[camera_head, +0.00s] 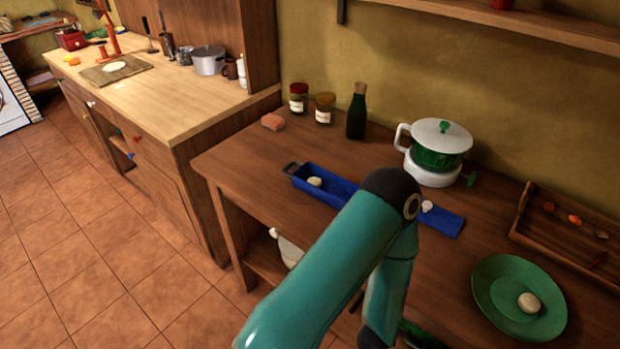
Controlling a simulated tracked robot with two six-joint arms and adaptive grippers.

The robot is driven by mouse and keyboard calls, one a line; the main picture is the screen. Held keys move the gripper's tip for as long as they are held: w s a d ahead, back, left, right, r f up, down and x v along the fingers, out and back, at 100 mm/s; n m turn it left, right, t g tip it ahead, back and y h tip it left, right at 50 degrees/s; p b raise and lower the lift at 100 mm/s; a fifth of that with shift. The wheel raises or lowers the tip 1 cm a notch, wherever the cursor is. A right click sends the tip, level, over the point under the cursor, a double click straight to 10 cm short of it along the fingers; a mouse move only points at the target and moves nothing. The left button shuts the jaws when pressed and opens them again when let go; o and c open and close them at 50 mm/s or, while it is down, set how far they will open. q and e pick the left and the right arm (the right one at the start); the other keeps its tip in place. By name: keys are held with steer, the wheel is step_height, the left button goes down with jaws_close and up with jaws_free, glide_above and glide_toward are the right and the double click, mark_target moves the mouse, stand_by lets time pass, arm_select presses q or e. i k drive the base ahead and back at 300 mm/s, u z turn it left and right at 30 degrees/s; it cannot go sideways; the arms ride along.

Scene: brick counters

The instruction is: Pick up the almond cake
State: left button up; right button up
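Several pale round pieces that could be the almond cake are in the head view; I cannot tell them apart by name. One pale round piece (314,182) sits in the left end of a long blue tray (338,195). A smaller whitish piece (427,206) shows at the tray's right part, just past my arm. Another pale round cake (529,303) lies on a green plate (491,287) at the lower right. My teal arm rises from the bottom, bends over the blue tray and hides its middle. Neither gripper can be clearly seen.
A white and green pot (437,150) stands at the back of the wooden counter. A wooden tray (575,233) is at the right. The counter's left front is clear.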

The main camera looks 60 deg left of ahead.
mark_target(316, 181)
steer(key=u, duration=0.15)
steer(key=k, duration=1.2)
steer(key=u, duration=0.15)
steer(key=i, duration=0.15)
steer(key=u, duration=1.65)
steer(key=i, duration=0.9)
